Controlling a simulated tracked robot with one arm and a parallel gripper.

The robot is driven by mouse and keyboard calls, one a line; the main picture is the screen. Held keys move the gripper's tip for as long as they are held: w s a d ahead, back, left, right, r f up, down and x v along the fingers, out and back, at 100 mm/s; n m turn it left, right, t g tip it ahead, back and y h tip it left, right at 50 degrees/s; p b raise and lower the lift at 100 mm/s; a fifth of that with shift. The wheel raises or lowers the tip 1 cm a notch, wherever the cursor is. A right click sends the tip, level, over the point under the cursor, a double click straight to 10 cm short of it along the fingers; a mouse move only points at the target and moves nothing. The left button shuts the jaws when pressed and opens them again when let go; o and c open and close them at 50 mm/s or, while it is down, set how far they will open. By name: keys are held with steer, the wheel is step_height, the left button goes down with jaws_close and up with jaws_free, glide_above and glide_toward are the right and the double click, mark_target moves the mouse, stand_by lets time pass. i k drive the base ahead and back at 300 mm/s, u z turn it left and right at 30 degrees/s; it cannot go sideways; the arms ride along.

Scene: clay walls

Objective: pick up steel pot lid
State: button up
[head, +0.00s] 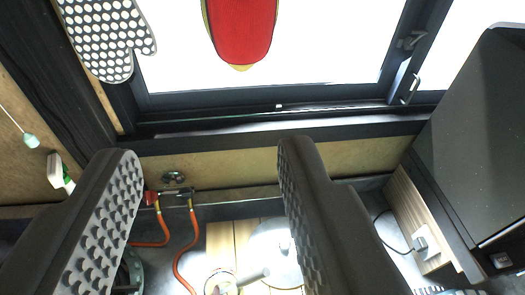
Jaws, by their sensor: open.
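The steel pot lid (270,250) is a round, shiny disc low in the head view, on or beside a light wooden board. My gripper (210,165) is open, with its two dark, textured fingers spread wide in front of the camera. The right finger overlaps the lid's right side and hides part of it. Nothing is held between the fingers. The gap between them shows the wall and counter beyond.
A window (270,50) with a dark frame fills the back. A polka-dot mitt (105,38) and a red mitt (241,32) hang at the top. Orange hoses (178,262) run from a valve at the wall. A dark cabinet (470,140) stands at right.

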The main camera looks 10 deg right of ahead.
mark_target(271, 245)
steer(key=z, duration=0.4)
steer(key=k, duration=1.2)
steer(key=z, duration=0.7)
steer(key=i, duration=1.25)
steer(key=u, duration=0.1)
